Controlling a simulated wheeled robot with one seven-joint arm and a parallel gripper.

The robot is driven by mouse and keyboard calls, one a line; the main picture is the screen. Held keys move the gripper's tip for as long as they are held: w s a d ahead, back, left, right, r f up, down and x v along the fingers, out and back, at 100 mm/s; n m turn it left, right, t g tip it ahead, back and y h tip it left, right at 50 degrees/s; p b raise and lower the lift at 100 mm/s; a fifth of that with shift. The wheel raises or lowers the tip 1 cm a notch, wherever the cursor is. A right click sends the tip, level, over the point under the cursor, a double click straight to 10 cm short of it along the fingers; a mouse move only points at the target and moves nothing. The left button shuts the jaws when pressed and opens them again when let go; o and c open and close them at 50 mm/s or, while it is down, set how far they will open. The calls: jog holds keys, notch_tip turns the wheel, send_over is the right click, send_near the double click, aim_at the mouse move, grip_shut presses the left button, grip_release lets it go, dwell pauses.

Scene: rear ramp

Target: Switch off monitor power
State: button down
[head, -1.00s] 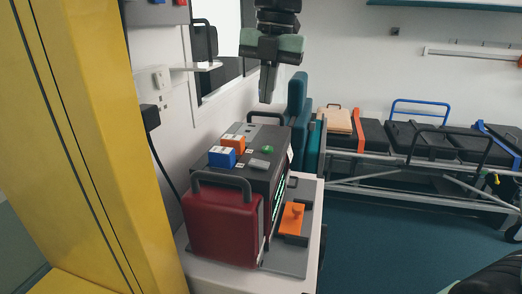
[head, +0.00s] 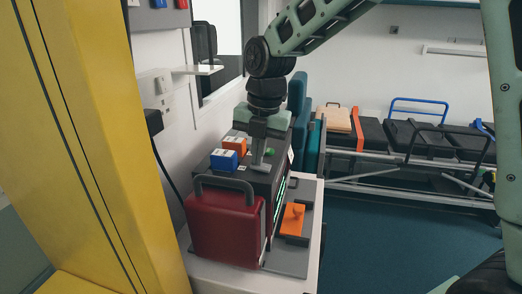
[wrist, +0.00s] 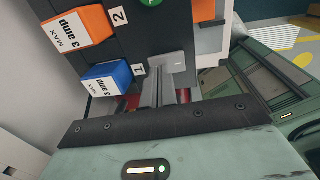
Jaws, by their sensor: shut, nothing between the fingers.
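The monitor appears to be the dark grey box (head: 262,186) with green lines glowing on its right side. On its top are a blue block (head: 224,160), an orange block (head: 235,145) and a green button (head: 269,152). A light grey switch piece (wrist: 168,62) shows in the wrist view beside the label "1". The fingers hide most of the switch in the head view. I cannot tell whether they touch it. The wrist view shows the fingers (wrist: 165,92) just below the switch piece.
A red case (head: 222,228) with a dark handle stands before the box. An orange piece (head: 293,218) lies on a grey plate to the right. A yellow pillar (head: 85,150) stands at left. A stretcher with bags (head: 425,140) is at the back right.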

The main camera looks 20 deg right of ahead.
jog(key=shift+a+f, duration=0.1)
jog(key=shift+f, duration=0.2)
dwell(0.4)
jog(key=shift+s+d+r+p, duration=0.15)
jog(key=shift+s+d+p, duration=0.25)
jog(key=shift+d, duration=0.25)
